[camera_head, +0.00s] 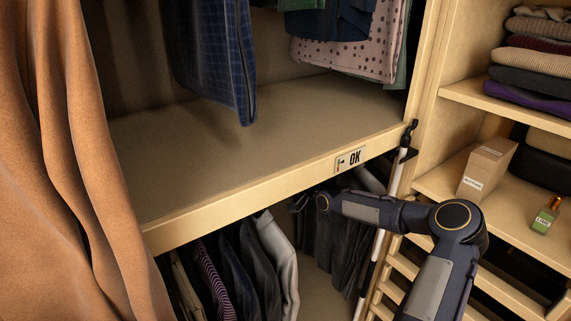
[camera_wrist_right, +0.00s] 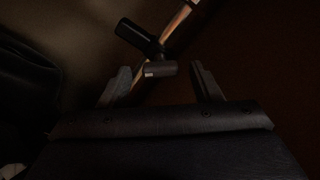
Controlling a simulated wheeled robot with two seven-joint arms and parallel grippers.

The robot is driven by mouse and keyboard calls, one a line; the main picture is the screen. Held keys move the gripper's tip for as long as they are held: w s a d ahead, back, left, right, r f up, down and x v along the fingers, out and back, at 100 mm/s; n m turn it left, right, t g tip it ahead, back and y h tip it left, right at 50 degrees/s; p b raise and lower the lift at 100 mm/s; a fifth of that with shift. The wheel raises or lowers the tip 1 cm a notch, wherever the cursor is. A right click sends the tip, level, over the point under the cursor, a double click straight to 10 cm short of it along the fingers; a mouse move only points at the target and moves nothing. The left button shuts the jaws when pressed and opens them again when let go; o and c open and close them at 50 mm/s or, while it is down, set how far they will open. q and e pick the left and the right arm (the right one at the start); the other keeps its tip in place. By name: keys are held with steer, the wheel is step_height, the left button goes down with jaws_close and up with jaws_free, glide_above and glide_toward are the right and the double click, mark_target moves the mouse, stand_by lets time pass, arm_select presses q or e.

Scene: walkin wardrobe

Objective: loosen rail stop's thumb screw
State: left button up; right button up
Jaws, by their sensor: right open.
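In the right wrist view, a black rail stop (camera_wrist_right: 137,38) sits at a light brown rail (camera_wrist_right: 176,20). A small dark grey cylinder (camera_wrist_right: 160,69), which looks like its thumb screw, sticks out below it. My right gripper (camera_wrist_right: 163,80) is open, one finger on each side of that cylinder and apart from it; the cylinder is slightly beyond the fingertips. The picture is dark, so the exact depth is hard to tell. In the head view my right arm reaches in under the shelf, and the shelf hides the rail stop and screw. My left gripper is not in view.
A black-and-white pole (camera_head: 392,185) stands close to my arm.

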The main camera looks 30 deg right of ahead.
steer(key=shift+w, duration=0.1)
steer(key=c, duration=1)
steer(key=shift+n+b, duration=7.55)
steer(key=shift+n, duration=4.65)
steer(key=o, duration=1)
